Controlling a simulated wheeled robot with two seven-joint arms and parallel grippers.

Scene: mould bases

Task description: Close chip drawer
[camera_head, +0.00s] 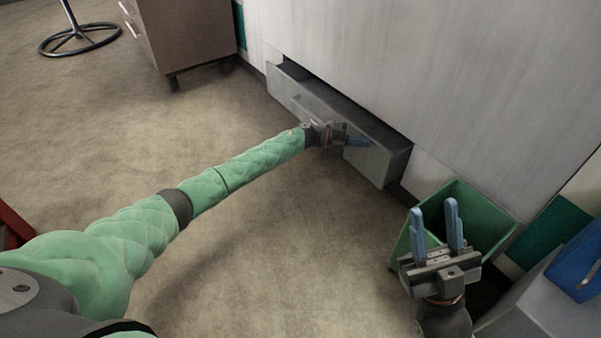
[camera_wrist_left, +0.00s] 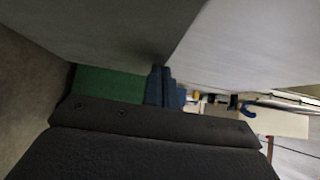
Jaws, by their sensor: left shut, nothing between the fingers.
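The grey chip drawer (camera_head: 372,163) is pulled out at the bottom of the large pale machine panel, close to the floor. A dark gap shows above it, and its front runs from upper left to lower right. My left gripper (camera_head: 362,142) is shut and empty, at the drawer's front face towards its right part; I cannot tell if it touches. In the left wrist view, a grey surface (camera_wrist_left: 95,30) fills the upper left and the blue fingertips (camera_wrist_left: 156,86) show small in the middle. My right gripper (camera_head: 435,222) is open and empty, above the green bin.
A green bin (camera_head: 488,212) stands right of the drawer against the panel. A brown cabinet on castors (camera_head: 187,32) stands at the upper left, with a stool base (camera_head: 80,40) beyond it. A blue container (camera_head: 575,262) is at the right edge. The floor before the drawer is clear.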

